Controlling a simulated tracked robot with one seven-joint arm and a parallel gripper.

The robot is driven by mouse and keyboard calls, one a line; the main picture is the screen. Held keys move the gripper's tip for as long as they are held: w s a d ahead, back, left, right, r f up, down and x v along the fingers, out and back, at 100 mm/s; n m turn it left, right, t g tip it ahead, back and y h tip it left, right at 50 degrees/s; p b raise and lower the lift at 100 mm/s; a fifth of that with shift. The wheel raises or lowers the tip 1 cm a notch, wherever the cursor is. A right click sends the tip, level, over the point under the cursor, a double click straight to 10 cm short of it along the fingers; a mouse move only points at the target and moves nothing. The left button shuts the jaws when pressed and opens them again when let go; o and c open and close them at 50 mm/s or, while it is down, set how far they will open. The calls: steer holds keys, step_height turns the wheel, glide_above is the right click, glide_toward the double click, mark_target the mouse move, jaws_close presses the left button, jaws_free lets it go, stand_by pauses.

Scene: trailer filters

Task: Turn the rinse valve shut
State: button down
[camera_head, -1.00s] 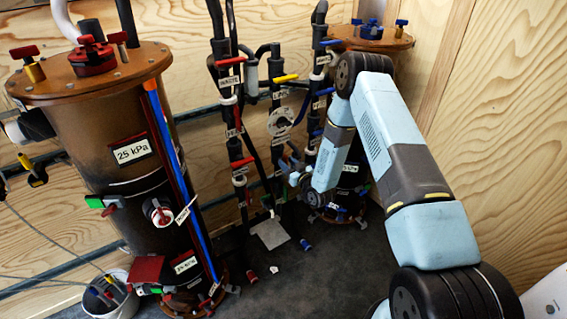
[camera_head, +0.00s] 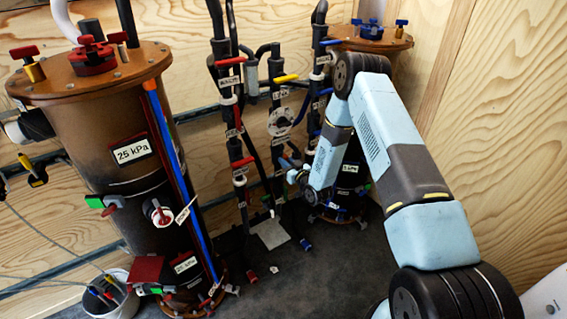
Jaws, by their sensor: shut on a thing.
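Several labelled valves with coloured lever handles sit on dark vertical pipes in the middle. A red-handled valve (camera_head: 231,62) is on the left pipe, with another red handle (camera_head: 243,162) lower down. A yellow handle (camera_head: 286,78) is on the middle pipe, and blue handles are on the right pipe (camera_head: 320,91). The labels are too small to tell surely which one is the rinse valve. My gripper (camera_head: 287,163) is low at the middle pipe, shut on what seems a small valve handle there. The fingertips and that handle are tiny and partly hidden by my wrist.
A large brown tank (camera_head: 110,120) marked 25 kPa fills the left. A second tank (camera_head: 365,42) stands behind my arm. A white bucket (camera_head: 118,300) is at lower left. The dark floor (camera_head: 330,270) in front of the pipes is mostly clear.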

steer(key=shift+a, duration=0.2)
steer(key=shift+d+f+m, duration=0.1)
steer(key=shift+d+m, duration=0.1)
steer(key=shift+m, duration=0.5)
steer(key=m, duration=0.3)
steer(key=shift+d+f, duration=0.1)
steer(key=shift+d, duration=0.1)
steer(key=shift+w+d+f+m, duration=0.1)
steer(key=shift+d+f+m, duration=0.1)
steer(key=shift+m, duration=2.05)
steer(key=shift+w+d+f+m, duration=0.1)
steer(key=shift+f+m, duration=0.15)
steer(key=shift+m, duration=2.05)
steer(key=shift+w+d+f+m, duration=0.1)
steer(key=shift+f+m, duration=0.1)
steer(key=shift+m, duration=2.05)
